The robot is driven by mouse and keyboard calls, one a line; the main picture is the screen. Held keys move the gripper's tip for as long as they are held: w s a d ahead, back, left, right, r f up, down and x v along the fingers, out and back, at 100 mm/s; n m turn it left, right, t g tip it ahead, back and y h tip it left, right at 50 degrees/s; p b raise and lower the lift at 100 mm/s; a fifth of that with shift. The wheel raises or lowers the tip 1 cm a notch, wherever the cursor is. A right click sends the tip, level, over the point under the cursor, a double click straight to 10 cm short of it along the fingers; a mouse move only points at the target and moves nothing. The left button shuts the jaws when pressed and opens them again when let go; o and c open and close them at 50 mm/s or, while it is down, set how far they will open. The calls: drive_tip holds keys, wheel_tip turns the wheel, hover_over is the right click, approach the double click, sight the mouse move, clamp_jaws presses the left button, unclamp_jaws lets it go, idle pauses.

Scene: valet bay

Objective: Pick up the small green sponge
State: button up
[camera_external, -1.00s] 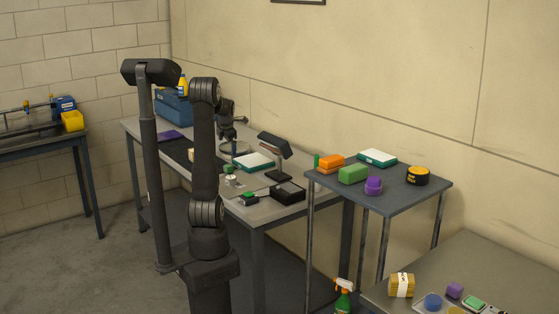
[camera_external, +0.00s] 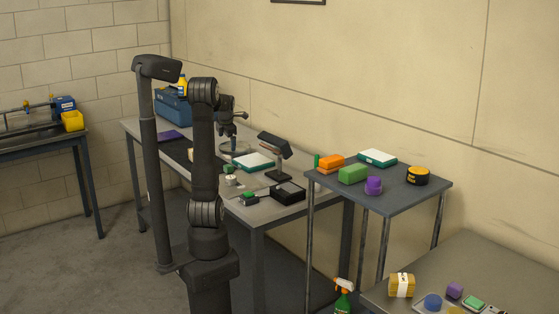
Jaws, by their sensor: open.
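Several green things are in view, and I cannot tell for certain which is the small green sponge. A small green block (camera_external: 248,195) sits on a dark base at the front of the long workbench. Another small green piece (camera_external: 474,302) lies on a tray on the lower right table. A larger green block (camera_external: 352,174) lies on the dark side table. My gripper (camera_external: 233,143) is above the long workbench, behind my upright arm link. It is open, looks empty and is apart from all these green things. Its fingertips are small and dark in this view.
The long workbench (camera_external: 283,213) also carries a black open box (camera_external: 287,193), a white-and-teal case (camera_external: 253,161) and a dark stand (camera_external: 275,146). The side table (camera_external: 410,196) holds an orange block (camera_external: 330,162), a purple piece (camera_external: 373,186) and a black-yellow tin (camera_external: 418,175).

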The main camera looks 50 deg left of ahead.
drive_tip(key=c, duration=0.7)
drive_tip(key=shift+o, duration=0.2)
